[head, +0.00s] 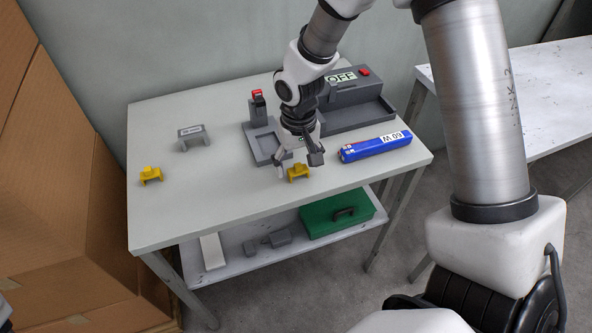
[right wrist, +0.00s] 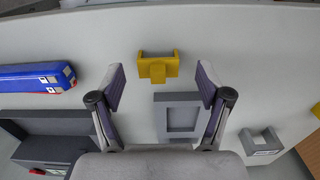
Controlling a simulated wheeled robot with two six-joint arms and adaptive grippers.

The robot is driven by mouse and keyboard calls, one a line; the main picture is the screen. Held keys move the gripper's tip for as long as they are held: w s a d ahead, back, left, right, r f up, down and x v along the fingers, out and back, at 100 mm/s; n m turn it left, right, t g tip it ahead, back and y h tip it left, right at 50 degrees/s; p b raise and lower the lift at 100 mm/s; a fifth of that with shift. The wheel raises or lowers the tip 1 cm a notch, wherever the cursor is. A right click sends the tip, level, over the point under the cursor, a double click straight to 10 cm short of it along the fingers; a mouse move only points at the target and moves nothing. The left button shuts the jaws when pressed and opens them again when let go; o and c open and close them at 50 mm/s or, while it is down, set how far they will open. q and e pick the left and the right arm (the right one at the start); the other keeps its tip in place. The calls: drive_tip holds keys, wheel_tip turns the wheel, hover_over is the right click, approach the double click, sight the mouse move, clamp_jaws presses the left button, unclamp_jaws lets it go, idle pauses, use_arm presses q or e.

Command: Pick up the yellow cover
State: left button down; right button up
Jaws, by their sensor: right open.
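Two small yellow covers stand on the grey table in the head view. One yellow cover (head: 298,173) is near the table's front edge, and the other yellow cover (head: 151,175) is at the left. My right gripper (head: 298,165) is open and empty, with its fingers pointing down close to the nearer cover. In the right wrist view, a yellow cover (right wrist: 158,68) lies between and just beyond the spread fingertips of the right gripper (right wrist: 160,78), with no visible contact. My left gripper is not in view.
Behind stand a grey fixture (head: 261,143) with a red-topped post and a grey housing (head: 345,115) marked OFF. A grey bracket (head: 193,137) stands at left. A green case (head: 337,214) is on the lower shelf.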

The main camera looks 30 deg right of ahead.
drive_tip(key=shift+s+d+f, duration=0.15)
drive_tip(key=shift+d+f, duration=0.05)
drive_tip(key=shift+f, duration=0.85)
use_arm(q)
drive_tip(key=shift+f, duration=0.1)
use_arm(e)
drive_tip(key=shift+a, duration=0.1)
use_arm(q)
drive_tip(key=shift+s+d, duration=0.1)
use_arm(e)
drive_tip(key=c, duration=0.9)
drive_tip(key=shift+r, duration=0.15)
